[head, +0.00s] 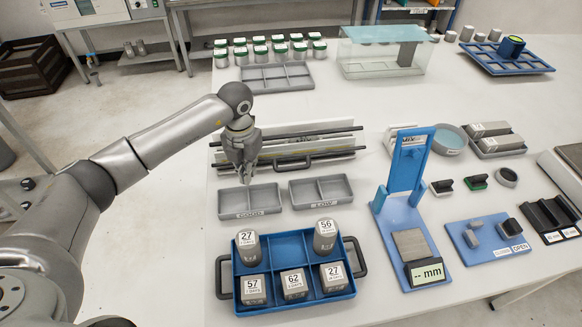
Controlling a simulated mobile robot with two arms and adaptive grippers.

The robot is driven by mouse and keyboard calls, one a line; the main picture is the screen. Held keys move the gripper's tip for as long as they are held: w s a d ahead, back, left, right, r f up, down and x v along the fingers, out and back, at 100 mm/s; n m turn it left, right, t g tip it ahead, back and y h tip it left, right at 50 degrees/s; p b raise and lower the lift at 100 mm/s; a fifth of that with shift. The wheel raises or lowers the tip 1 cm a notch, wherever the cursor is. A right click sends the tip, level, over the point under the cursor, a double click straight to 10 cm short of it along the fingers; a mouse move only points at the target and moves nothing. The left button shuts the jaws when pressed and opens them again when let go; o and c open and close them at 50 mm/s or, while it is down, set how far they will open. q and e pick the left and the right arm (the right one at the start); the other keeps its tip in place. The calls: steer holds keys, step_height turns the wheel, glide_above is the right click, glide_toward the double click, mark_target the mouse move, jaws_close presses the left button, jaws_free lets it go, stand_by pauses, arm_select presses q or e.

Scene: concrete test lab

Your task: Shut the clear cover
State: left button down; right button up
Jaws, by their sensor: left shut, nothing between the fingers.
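A low fixture with a clear panel (318,154), framed by dark bars, lies on the white table in the middle of the head view. A dark handle (294,164) runs along its near edge. The panel looks nearly flat, but I cannot tell whether it is fully down. My left gripper (247,178) points downward at the fixture's left end, shut and empty. It hides part of that end, and I cannot tell whether it touches the fixture. My right gripper is out of view.
Grey trays (249,201) and (321,191) lie just in front. A blue carrier (270,252) holds several grey cubes nearer. A blue gauge stand (405,215) rises at right. A clear case (378,68) and green-lidded jars (262,51) stand behind. Some bare table lies behind the fixture.

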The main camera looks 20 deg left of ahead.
arm_select(q)
steer(key=shift+w, duration=0.1)
steer(key=shift+w+a+r+b, duration=0.35)
steer(key=shift+w+a, duration=0.15)
steer(key=shift+w, duration=0.3)
